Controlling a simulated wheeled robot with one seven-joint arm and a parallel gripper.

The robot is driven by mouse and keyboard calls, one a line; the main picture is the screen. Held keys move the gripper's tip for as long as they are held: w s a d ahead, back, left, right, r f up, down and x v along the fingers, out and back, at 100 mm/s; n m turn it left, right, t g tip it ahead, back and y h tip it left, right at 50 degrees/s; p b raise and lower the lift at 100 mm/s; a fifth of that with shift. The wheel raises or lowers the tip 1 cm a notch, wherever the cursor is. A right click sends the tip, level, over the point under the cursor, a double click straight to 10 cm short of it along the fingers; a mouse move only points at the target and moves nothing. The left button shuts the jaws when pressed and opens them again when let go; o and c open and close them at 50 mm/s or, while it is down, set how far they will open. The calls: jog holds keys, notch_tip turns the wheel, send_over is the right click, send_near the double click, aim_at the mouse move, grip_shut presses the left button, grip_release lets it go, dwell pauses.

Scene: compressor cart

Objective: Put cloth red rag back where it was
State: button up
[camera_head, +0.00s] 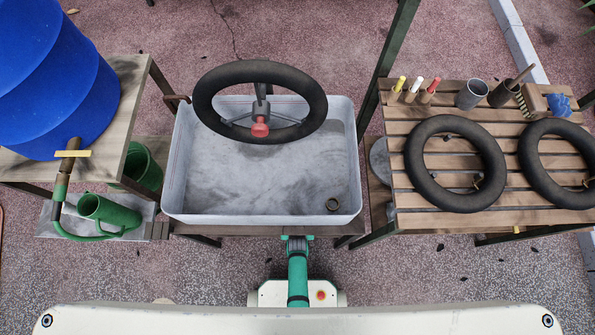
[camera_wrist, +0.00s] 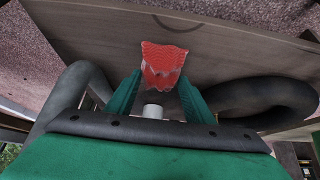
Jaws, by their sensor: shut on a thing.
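The red rag (camera_wrist: 164,60) is a bright red, crumpled cloth in the wrist view. My gripper (camera_wrist: 160,78) has its two green fingers on either side of the rag's lower part and is shut on it. The rag stands out past the fingertips, in front of a brown wooden surface (camera_wrist: 95,40). Whether it touches that surface I cannot tell. In the head view my green arm runs to the front edge of the middle table. My gripper and the held rag cannot be made out there.
Thick dark tubes (camera_wrist: 265,98) lie on both sides in the wrist view. A slatted table (camera_head: 400,220) at right carries tyres and small tools. A blue drum (camera_head: 50,80) stands left.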

jog(key=shift+f, duration=0.6)
jog(key=shift+f, duration=0.1)
jog(key=o, duration=0.9)
jog(key=v, duration=1.2)
